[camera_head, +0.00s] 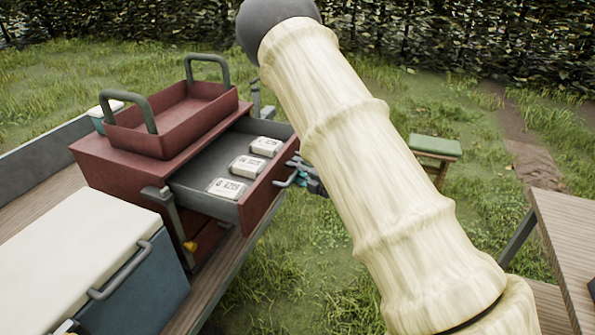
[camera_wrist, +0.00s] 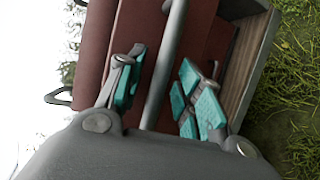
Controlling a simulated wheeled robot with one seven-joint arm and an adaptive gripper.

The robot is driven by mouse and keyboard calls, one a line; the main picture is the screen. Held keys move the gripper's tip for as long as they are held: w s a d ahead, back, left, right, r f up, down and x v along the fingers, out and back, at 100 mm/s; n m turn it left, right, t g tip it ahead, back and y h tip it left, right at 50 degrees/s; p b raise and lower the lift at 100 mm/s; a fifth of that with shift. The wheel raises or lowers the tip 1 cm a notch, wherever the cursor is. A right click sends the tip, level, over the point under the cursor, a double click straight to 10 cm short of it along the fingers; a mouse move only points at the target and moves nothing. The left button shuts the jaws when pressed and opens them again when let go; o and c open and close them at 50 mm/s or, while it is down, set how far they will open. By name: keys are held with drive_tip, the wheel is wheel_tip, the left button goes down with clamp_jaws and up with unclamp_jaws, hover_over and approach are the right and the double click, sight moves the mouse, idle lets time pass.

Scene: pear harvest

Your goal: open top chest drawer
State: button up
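The dark red chest (camera_head: 105,165) stands on a wooden bed, and its top drawer (camera_head: 262,197) is pulled well out towards the right. Three white labelled packs (camera_head: 247,167) lie in the drawer. The drawer's grey handle (camera_head: 283,181) is on its front. My gripper (camera_head: 308,181) is at this handle, partly hidden by my arm. In the wrist view, my gripper (camera_wrist: 160,80) has its teal-padded fingers apart on either side of the handle bar (camera_wrist: 166,65), with gaps visible between pads and bar.
A red tray with two grey handles (camera_head: 170,120) sits on the chest. A blue cooler with a white lid (camera_head: 140,290) stands in front of it. A green-topped stool (camera_head: 435,146) and a wooden table (camera_head: 570,235) are to the right. Grass lies between.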

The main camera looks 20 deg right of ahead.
drive_tip(key=v, duration=1.2)
idle(0.5)
